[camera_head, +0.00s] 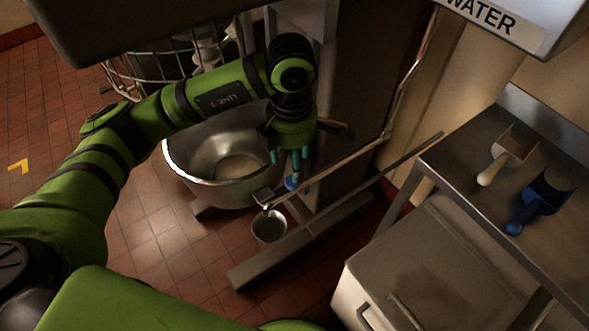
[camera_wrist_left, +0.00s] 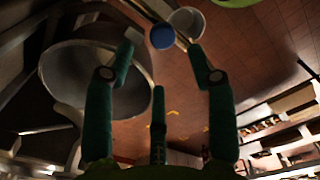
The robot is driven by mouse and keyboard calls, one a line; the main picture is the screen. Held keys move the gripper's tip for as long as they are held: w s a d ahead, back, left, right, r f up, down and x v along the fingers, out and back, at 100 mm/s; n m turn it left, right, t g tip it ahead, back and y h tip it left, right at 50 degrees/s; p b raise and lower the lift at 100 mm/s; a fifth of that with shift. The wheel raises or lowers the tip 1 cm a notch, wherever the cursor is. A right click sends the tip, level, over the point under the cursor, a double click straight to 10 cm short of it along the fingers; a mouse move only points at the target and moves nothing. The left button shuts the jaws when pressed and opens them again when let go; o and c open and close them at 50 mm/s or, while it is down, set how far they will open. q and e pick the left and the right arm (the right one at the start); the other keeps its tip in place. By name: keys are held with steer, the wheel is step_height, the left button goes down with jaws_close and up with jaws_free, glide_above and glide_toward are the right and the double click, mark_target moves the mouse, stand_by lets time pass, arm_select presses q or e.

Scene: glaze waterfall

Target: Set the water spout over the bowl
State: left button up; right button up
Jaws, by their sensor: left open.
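The water spout (camera_head: 335,166) is a thin metal pipe that slants down to the left from a bend near the wall. A blue knob (camera_head: 291,184) sits on it near its lower end, and it also shows in the left wrist view (camera_wrist_left: 162,36). The spout end is outside the bowl, beyond its right front rim. The steel bowl (camera_head: 185,166) stands left of the spout. My left gripper (camera_head: 288,165) is open just above the blue knob, its teal fingers spread to either side. It appears empty; contact cannot be told. My right gripper is not in view.
A small metal cup (camera_head: 269,226) is by the spout's end. A steel table (camera_head: 468,164) at the right holds a white scoop (camera_head: 502,158) and a blue scoop (camera_head: 538,203). A bin (camera_head: 430,262) stands below it. Open tiled floor (camera_head: 140,245) lies at the left front.

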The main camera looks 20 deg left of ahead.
arm_select(q)
step_height(320, 180, down, 6)
steer(key=shift+s+r+p, duration=0.15)
steer(key=shift+p, duration=0.8)
steer(key=shift+d+f, duration=0.1)
steer(key=shift+f, duration=0.3)
jaws_close()
